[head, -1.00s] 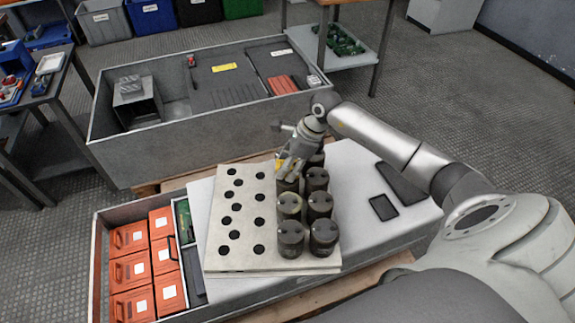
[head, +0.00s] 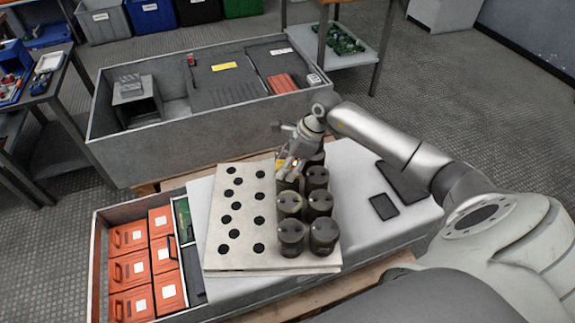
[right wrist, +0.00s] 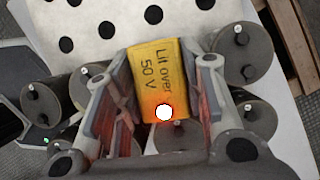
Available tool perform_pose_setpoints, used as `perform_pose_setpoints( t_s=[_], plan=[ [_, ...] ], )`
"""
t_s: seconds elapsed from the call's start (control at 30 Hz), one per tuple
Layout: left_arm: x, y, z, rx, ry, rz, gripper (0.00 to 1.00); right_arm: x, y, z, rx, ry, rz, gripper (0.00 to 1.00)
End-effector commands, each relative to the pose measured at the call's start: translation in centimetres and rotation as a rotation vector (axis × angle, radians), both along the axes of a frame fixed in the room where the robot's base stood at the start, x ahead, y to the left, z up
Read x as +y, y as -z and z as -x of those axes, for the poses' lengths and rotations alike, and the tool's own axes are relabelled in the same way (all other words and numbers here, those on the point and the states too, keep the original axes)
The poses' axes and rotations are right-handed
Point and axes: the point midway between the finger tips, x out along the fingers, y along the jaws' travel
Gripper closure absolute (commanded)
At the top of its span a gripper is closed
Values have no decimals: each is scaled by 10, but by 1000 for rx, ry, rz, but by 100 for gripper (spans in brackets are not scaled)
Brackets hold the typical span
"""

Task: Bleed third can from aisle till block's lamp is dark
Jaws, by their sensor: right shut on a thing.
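My right gripper (head: 284,168) is shut on a yellow block (right wrist: 151,75), at the far end of the near-left column of cans. The block reads "Lit over 50 V" in the right wrist view. Its lamp (right wrist: 163,112) glows white with an orange-red halo. Dark cylindrical cans stand in two columns on the pale plate, including a front left can (head: 291,238), a front right can (head: 323,236) and a second-row left can (head: 289,205). The gripper partly hides the cans under it. I cannot tell whether the block touches terminals. My left gripper is out of view.
The pale plate (head: 235,262) has rows of empty holes left of the cans. A dark flat tablet-like piece (head: 383,207) lies right of them. A grey crate (head: 98,250) with orange boxes stands left; a long grey bin (head: 200,152) stands behind.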

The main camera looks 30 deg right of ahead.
Motion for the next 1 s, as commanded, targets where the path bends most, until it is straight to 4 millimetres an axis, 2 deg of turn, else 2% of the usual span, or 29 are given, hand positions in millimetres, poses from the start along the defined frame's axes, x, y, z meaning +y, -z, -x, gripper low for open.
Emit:
perform_pose_setpoints(
  t_s=[0.57, 1.0],
  plan=[
    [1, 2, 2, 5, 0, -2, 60, 0, 0, 0, -1, 0, 0, 91],
    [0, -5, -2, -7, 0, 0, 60, 0, 1, 0, -1, 0, 0, 91]
  ],
)
